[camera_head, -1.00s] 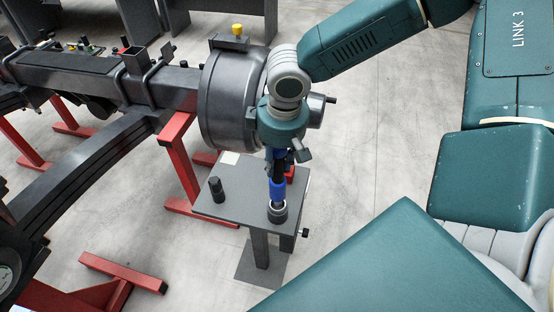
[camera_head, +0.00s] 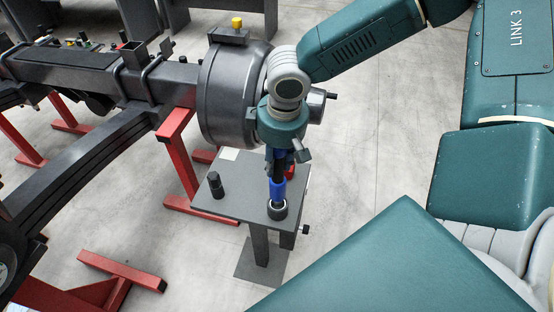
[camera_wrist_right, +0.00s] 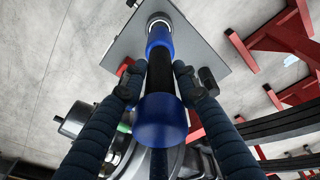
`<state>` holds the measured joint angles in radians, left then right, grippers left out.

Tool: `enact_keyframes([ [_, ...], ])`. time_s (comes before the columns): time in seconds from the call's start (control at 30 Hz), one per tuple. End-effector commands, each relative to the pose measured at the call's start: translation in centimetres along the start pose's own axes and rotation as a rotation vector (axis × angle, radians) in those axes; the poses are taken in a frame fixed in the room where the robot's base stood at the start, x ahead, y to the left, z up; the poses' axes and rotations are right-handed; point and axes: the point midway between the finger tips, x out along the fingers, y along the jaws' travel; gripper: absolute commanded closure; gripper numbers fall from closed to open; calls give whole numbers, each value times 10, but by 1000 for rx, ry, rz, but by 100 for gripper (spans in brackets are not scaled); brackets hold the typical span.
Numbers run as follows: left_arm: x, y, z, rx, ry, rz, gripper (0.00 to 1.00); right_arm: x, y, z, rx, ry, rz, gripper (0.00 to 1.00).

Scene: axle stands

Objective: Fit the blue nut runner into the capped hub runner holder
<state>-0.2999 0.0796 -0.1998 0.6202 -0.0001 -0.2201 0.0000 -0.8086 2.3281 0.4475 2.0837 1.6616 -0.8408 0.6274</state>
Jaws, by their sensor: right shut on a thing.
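The blue nut runner (camera_head: 278,189) stands about upright in the head view, with its lower end at the dark round holder (camera_head: 277,212) on the small grey table. In the right wrist view the blue and black runner (camera_wrist_right: 160,118) runs away from me to a light ring (camera_wrist_right: 158,20) on the table plate. How deep it sits in the holder cannot be told. My right gripper (camera_wrist_right: 158,83) is shut on the runner's dark middle; it also shows in the head view (camera_head: 281,165). My left gripper is not in view.
The small grey table (camera_head: 240,204) also bears a short black post (camera_head: 215,186), a pale label and a red thing partly hidden by my gripper. The large grey drum (camera_head: 225,95) of the axle stands close behind my gripper. Red stands (camera_head: 178,160) are at left. Floor right of the table is clear.

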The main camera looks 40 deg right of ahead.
Motion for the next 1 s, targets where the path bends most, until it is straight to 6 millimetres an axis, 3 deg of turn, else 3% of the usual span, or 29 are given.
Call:
enact_keyframes([
  [0.67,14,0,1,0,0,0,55,15,-1,1,0,3,1,100],
  [0.7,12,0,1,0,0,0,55,14,-1,1,0,3,1,63],
  [0.77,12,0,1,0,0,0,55,14,-1,1,0,2,1,51],
  [0.8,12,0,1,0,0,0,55,14,-1,1,0,2,1,46],
  [1.0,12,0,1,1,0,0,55,14,-1,2,0,1,0,46],
])
